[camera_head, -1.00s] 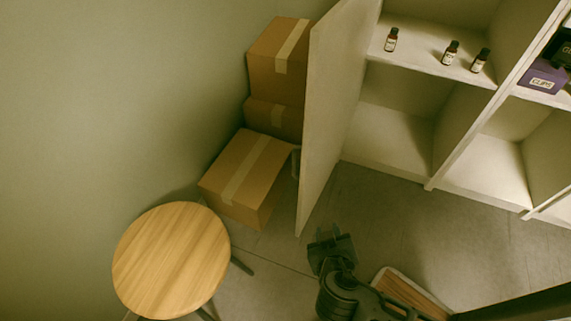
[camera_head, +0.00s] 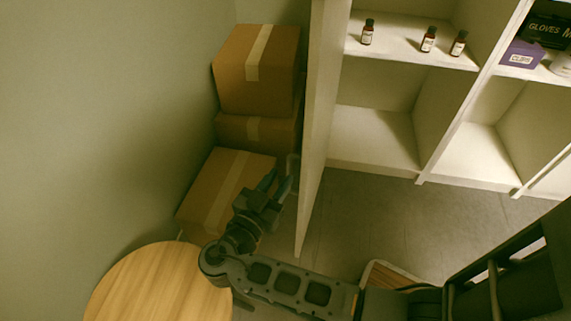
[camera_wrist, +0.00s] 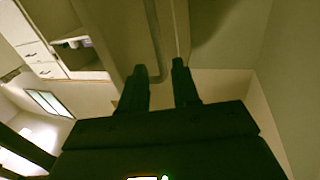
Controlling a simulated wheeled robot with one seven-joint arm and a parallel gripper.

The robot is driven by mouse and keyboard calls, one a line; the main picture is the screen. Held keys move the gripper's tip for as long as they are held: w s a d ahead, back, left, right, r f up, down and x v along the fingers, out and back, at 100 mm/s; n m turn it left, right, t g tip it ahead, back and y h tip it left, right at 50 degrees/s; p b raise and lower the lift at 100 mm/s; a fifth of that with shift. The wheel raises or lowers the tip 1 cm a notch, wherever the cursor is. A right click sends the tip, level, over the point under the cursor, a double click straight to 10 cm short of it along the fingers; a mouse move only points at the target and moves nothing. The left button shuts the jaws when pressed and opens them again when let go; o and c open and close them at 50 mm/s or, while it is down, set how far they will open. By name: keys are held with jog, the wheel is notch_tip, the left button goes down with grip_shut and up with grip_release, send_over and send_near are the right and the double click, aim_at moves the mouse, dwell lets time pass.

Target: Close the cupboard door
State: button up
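The cupboard door (camera_head: 318,130) stands wide open, a pale panel seen nearly edge-on, hinged at the left side of the white cupboard (camera_head: 375,165). A handle (camera_head: 292,163) shows on its outer face, partly hidden by my fingers. My gripper (camera_head: 279,178) is on the outer, left side of the door, close to the handle, with its fingers pointing toward the cupboard side. The two fingers are apart and nothing shows between them. In the wrist view my gripper (camera_wrist: 159,70) also has a gap between its fingers. I cannot tell whether it touches the door.
Cardboard boxes (camera_head: 250,85) are stacked against the wall, left of the door and close to my gripper. A round wooden stool (camera_head: 150,285) stands at the lower left. Several small bottles (camera_head: 428,40) stand on the upper shelf. The floor right of the door (camera_head: 370,220) is mostly clear.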

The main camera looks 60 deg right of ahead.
aim_at(288, 168)
jog(key=d, duration=0.5)
jog(key=shift+w+d, duration=0.15)
jog(key=shift+d, duration=0.2)
jog(key=shift+c, duration=0.2)
grip_shut()
